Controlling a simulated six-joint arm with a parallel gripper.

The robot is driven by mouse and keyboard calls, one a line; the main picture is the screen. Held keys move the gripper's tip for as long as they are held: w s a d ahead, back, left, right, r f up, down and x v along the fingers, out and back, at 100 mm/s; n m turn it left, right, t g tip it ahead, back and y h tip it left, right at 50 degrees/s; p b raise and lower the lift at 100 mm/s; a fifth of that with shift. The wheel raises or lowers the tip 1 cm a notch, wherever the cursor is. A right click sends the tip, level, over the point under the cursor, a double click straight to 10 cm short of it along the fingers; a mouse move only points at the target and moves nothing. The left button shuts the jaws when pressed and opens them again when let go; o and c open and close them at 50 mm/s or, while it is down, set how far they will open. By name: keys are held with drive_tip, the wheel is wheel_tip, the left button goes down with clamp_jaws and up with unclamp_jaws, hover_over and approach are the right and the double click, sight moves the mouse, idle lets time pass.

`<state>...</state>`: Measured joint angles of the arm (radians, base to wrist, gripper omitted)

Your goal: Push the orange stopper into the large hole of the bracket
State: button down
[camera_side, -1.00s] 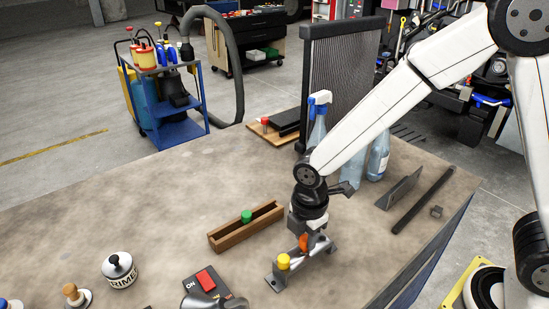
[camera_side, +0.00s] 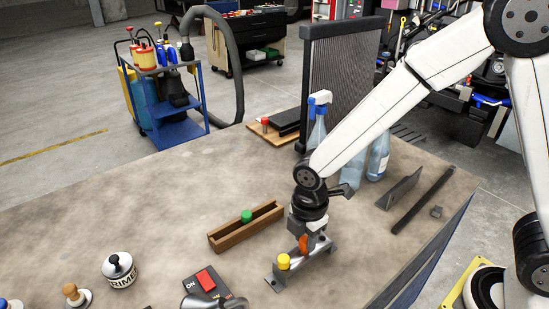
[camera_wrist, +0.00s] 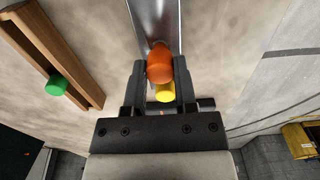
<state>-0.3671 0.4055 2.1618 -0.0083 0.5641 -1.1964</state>
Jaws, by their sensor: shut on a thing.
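The orange stopper (camera_side: 304,243) is between the fingers of my gripper (camera_wrist: 159,68), which is shut on it. It is upright at the top of the grey metal bracket (camera_side: 319,250), which also shows in the wrist view (camera_wrist: 152,18). The large hole is hidden under the stopper and fingers, so I cannot tell how deep the stopper sits. A yellow stopper (camera_side: 284,262) stands on the bracket's near end, beside the orange one; the wrist view shows it partly behind the orange stopper (camera_wrist: 165,93).
A wooden trough (camera_side: 227,241) with a green stopper (camera_side: 246,216) lies left of the bracket. Spray bottles (camera_side: 378,160) stand behind my arm. The table's left middle is clear.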

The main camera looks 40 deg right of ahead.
drive_tip(key=shift+f, duration=0.45)
idle(1.0)
unclamp_jaws()
drive_tip(key=shift+r, duration=0.2)
drive_tip(key=shift+r, duration=2.85)
drive_tip(key=shift+c, duration=0.2)
